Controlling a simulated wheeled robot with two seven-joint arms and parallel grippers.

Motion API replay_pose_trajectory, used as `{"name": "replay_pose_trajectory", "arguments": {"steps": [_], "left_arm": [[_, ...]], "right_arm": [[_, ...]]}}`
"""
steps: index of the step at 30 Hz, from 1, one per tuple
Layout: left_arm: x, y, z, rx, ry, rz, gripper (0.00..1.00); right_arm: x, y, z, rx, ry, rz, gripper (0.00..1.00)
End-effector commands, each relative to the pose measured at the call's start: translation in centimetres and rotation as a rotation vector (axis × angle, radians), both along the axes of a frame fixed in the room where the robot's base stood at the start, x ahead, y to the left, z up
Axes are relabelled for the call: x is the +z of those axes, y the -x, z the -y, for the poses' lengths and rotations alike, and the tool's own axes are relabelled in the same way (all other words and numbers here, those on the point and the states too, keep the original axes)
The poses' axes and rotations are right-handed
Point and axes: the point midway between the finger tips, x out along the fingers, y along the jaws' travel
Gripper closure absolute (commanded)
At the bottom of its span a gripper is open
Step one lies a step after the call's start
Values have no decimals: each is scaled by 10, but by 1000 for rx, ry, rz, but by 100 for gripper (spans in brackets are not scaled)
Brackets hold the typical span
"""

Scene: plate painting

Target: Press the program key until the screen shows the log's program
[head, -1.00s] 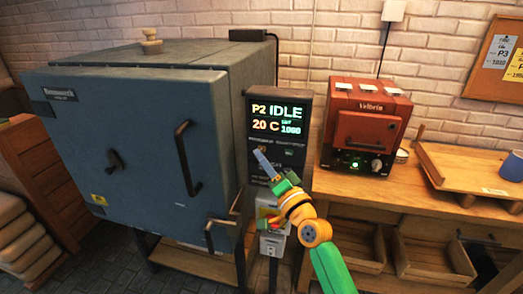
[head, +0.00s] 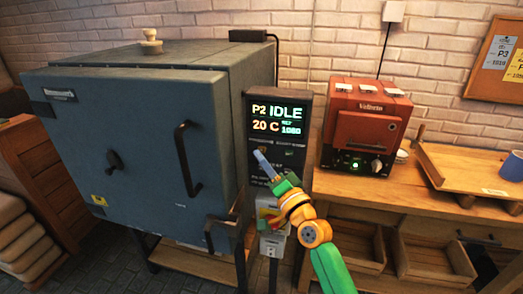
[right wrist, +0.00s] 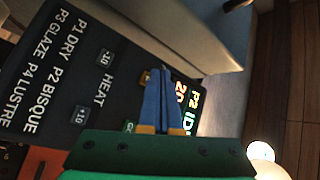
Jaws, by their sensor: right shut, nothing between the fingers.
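The controller panel (head: 277,178) is a dark upright box to the right of the blue kiln. Its screen (head: 277,121) reads P2 IDLE, 20 C and a set value that looks like 1060. My right gripper (head: 258,153) is shut and empty, its blue fingertips at the panel face below the screen. In the right wrist view the fingertips (right wrist: 160,72) lie over the key area and hide part of it; I cannot tell if they touch. An amber key (right wrist: 146,78) shows partly beside them. A log sheet (head: 497,52) on the corkboard reads P3. My left gripper is not in view.
The kiln (head: 130,140) has a door handle (head: 186,160) jutting out left of the panel. A small red kiln (head: 365,125) stands on the wooden bench (head: 420,190) to the right. The printed legend (right wrist: 50,80) lists P1 DRY, P2 BISQUE, P3 GLAZE, P4 LUSTRE.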

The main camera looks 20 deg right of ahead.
Motion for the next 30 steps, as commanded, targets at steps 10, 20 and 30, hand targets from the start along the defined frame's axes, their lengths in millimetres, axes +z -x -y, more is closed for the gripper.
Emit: {"name": "replay_pose_trajectory", "arguments": {"steps": [10,20,30], "left_arm": [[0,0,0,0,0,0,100],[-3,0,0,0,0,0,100],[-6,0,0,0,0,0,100]], "right_arm": [[0,0,0,0,0,0,100],[-1,-3,2,0,1,1,100],[0,-7,5,0,0,0,100]]}}
